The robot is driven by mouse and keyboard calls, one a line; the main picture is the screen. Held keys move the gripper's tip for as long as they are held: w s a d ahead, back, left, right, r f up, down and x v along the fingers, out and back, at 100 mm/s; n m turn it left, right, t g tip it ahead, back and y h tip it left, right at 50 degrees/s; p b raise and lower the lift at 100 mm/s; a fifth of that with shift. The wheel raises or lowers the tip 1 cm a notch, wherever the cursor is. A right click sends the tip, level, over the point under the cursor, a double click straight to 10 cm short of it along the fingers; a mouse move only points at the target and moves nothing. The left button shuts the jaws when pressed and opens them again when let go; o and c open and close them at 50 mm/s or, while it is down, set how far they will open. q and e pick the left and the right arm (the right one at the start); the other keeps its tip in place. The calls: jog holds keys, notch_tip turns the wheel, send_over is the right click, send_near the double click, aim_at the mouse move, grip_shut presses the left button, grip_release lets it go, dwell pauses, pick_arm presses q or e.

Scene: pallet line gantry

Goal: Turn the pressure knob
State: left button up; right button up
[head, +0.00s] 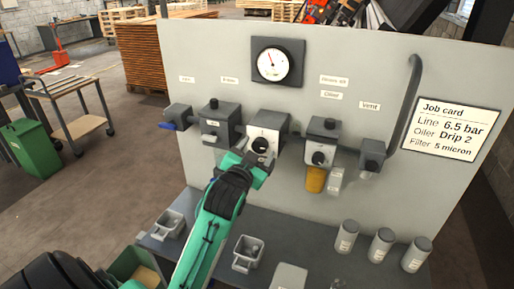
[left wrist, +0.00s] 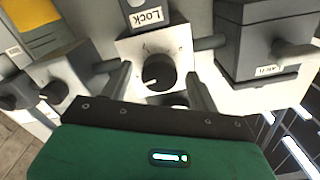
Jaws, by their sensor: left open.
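The pressure knob is a dark round knob on the grey regulator block (head: 266,128) in the middle of the panel, below the dial gauge (head: 273,64). In the left wrist view the knob (left wrist: 158,72) shows face on, with a pale mark on its face. My left gripper (head: 254,162) is at the regulator's lower front, open. In the left wrist view its two fingers (left wrist: 158,84) stand left and right of the knob, with gaps on both sides; contact cannot be seen. The gauge needle points up and left. My right gripper is out of view.
Other units flank the regulator: a dark filter block (head: 218,122) left, an oiler with an amber bowl (head: 315,179) right. A job card (head: 441,128) reads Line 6.5 bar. The shelf below holds grey trays (head: 247,253) and several canisters (head: 381,245).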

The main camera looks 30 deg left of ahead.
pick_arm(q)
jog(key=shift+w, duration=0.15)
jog(key=c, duration=1)
